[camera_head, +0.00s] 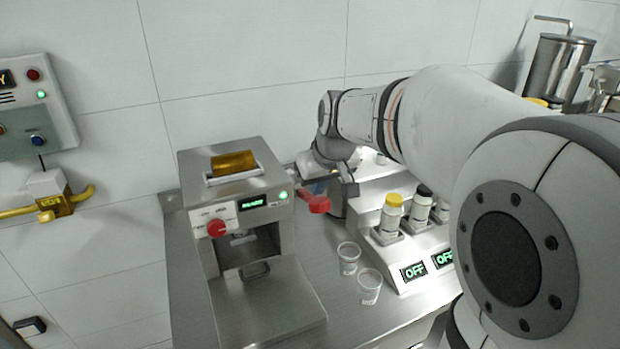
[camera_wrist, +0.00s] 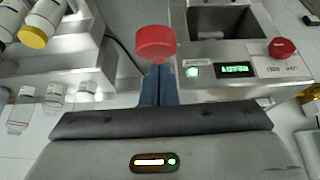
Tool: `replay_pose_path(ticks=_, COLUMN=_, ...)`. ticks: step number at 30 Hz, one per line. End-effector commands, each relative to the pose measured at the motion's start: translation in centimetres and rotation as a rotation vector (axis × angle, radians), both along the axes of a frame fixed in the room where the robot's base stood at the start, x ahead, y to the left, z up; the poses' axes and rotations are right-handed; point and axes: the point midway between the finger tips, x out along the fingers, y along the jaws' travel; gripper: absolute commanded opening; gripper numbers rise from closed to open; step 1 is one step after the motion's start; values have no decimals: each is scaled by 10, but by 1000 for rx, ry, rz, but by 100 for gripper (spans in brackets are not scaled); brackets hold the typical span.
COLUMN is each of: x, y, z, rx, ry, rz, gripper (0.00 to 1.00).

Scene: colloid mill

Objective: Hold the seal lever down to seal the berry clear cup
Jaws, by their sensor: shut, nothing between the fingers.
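The sealing machine (camera_head: 232,190) is a steel box with a red knob (camera_head: 216,228), a lit green lamp and a green display that reads READY. Its seal lever (camera_head: 318,204) has a red grip and sticks out from the right side. My gripper (camera_head: 317,187) is shut and empty, its blue fingers right by the red grip. In the wrist view, the shut fingers (camera_wrist: 159,72) point at the red grip (camera_wrist: 156,42), which covers their tips; I cannot tell whether they touch.
A control box (camera_head: 36,108) and yellow pipe (camera_head: 80,199) are on the left wall.

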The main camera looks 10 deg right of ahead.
Motion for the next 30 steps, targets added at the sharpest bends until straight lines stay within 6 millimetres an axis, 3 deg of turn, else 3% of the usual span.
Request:
replay_pose_path(ticks=20, x=-3, y=-1, z=-13, rx=3, ry=-11, rz=-1, gripper=0)
replay_pose_path(ticks=30, x=-3, y=2, z=-34, rx=22, ry=-107, rz=9, gripper=0)
